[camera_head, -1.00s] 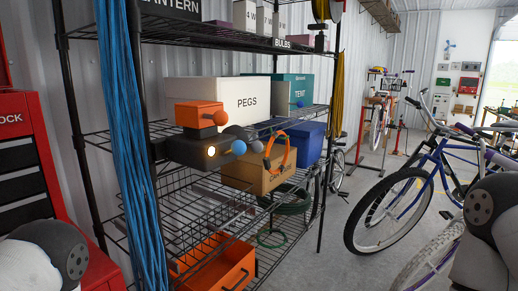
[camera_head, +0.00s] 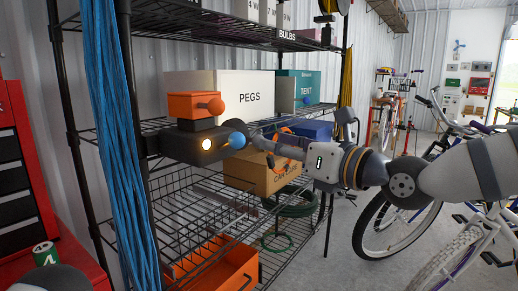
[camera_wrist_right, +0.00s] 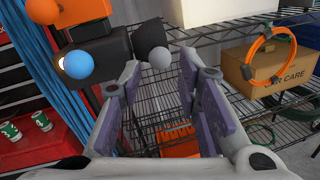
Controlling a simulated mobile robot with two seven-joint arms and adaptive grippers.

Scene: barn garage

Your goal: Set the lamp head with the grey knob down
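The lamp unit sits at the front of the wire shelf. The lamp head with the grey knob is a dark body (camera_wrist_right: 142,36), and its round grey knob (camera_wrist_right: 158,60) faces me in the right wrist view. In the head view it is mostly hidden behind the blue knob and my gripper. Beside it are a dark lamp head with a lit lens (camera_head: 190,146) and blue knob (camera_head: 237,140), and an orange head (camera_head: 194,104) with an orange knob. My right gripper (camera_wrist_right: 160,80) is open and empty, the grey knob showing just beyond its fingertips.
A PEGS box (camera_head: 243,98) and TENT box (camera_head: 298,92) stand behind. A CAR CARE carton (camera_head: 262,176) with an orange ring lies right of the lamps. An orange bin (camera_head: 222,268) is below. Blue cords (camera_head: 115,150) hang left; bicycles (camera_head: 395,225) stand right.

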